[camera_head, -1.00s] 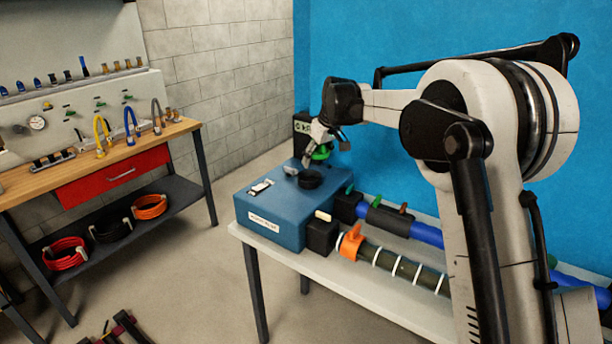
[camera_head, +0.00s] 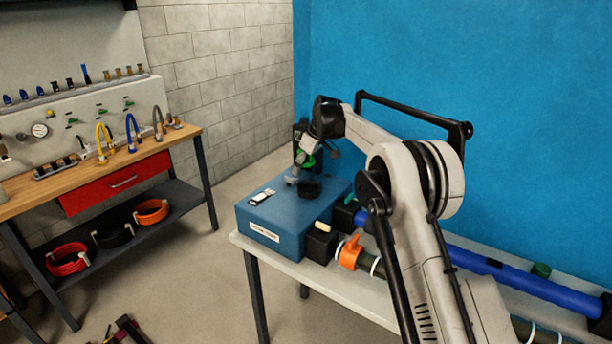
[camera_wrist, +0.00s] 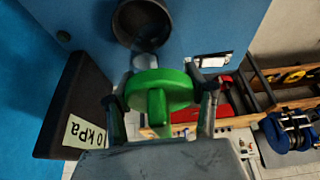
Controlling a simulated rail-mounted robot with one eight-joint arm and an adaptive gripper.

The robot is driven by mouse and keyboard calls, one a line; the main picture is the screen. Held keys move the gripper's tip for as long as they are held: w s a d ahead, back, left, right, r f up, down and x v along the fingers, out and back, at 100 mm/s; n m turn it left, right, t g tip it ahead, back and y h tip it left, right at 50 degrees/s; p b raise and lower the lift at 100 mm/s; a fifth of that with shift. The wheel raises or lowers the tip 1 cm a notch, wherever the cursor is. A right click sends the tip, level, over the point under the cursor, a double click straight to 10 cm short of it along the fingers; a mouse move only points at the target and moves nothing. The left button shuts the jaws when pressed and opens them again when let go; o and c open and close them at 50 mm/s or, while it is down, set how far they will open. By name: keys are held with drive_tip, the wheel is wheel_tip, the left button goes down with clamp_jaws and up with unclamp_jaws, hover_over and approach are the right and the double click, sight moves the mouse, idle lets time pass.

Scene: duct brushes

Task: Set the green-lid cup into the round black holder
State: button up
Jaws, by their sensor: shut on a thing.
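The green-lid cup shows its round green lid with a raised bar (camera_wrist: 157,92) in the wrist view, and its clear body hangs beyond the lid. My gripper (camera_wrist: 160,100) is shut on the cup, one finger on each side of the lid. In the head view my gripper (camera_head: 303,165) is small, with a bit of green at it, above the blue box. The round black holder (camera_wrist: 141,22) stands on the blue box, and in the head view it is the dark ring (camera_head: 309,189). The cup is beside the holder, apart from it as far as I can tell.
The blue box (camera_head: 270,219) stands on a pale table (camera_head: 330,289) with a white-and-black item (camera_head: 262,196) on its top. A dark block labelled 10 kPa (camera_wrist: 75,110) stands close to my gripper. Pipes with an orange clamp (camera_head: 350,252) lie to the right.

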sight(306, 176)
drive_tip(key=shift+w+d+f, duration=0.5)
drive_tip(key=shift+w+f, duration=0.05)
drive_tip(key=shift+w, duration=0.15)
drive_tip(key=shift+f+p, duration=0.55)
drive_tip(key=shift+f, duration=1.4)
drive_tip(key=shift+f+b, duration=0.4)
drive_tip(key=shift+f, duration=0.05)
drive_tip(key=o, duration=1.2)
drive_tip(key=shift+r, duration=0.2)
